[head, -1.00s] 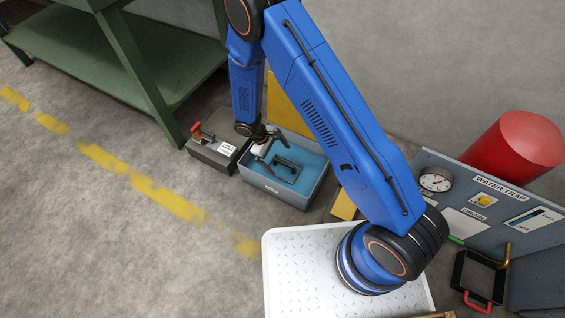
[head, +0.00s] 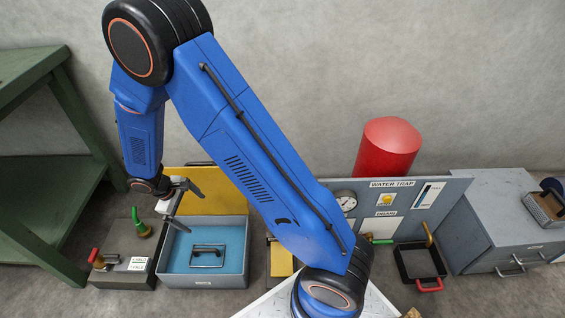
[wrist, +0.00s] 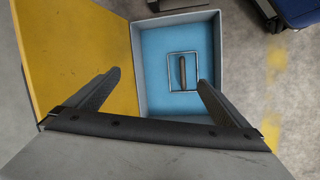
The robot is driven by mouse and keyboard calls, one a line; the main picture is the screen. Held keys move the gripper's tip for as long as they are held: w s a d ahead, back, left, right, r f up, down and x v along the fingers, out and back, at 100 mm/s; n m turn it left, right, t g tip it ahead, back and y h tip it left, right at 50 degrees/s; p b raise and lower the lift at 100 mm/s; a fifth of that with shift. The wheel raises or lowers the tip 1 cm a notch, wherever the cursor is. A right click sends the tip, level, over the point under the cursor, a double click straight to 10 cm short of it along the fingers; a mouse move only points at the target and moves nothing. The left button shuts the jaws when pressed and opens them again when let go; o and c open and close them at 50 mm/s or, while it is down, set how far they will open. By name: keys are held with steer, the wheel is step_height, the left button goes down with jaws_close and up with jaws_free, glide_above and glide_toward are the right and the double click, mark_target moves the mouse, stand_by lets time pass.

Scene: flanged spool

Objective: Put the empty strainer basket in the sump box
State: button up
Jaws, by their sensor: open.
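The sump box (head: 203,281) is a grey open-topped box with a blue inside, standing on the floor. A yellow lid or panel (head: 203,181) stands behind it. The strainer basket (head: 208,251) shows inside the box as a rectangular frame with a dark handle bar; the rest of it is hidden or cannot be told from the blue. The basket (wrist: 183,70) also shows within the box walls in the wrist view. My gripper (head: 189,208) is open and empty above the box, apart from the handle. Its fingers (wrist: 159,77) are spread wide in the wrist view.
A dark box (head: 128,250) with a red-handled lever and green fitting stands left of the sump box. A green bench (head: 60,190) is further left. Right are the water trap panel (head: 420,205), a black tray with red handle (head: 421,262) and a grey cabinet (head: 505,215).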

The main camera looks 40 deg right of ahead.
steer(key=s+d+r+m+t+y, duration=0.1)
steer(key=s+d+r, duration=0.3)
steer(key=r, duration=0.5)
steer(key=s+d+r+m, duration=0.2)
steer(key=d+r, duration=0.3)
steer(key=r, duration=0.3)
steer(key=s+d+r+m+t+y, duration=0.1)
steer(key=s+d+r, duration=0.3)
steer(key=r, duration=0.5)
steer(key=s+d+r+m+t+y, duration=0.1)
steer(key=s+d+r, duration=0.3)
steer(key=s, duration=0.5)
steer(key=s+d+r+m+t, duration=0.2)
steer(key=s+r, duration=0.4)
steer(key=s, duration=0.3)
steer(key=shift+s+d+r+m+y, duration=0.15)
steer(key=shift+s+d+m+y, duration=0.2)
steer(key=shift+d+m, duration=0.4)
steer(key=shift+d, duration=0.1)
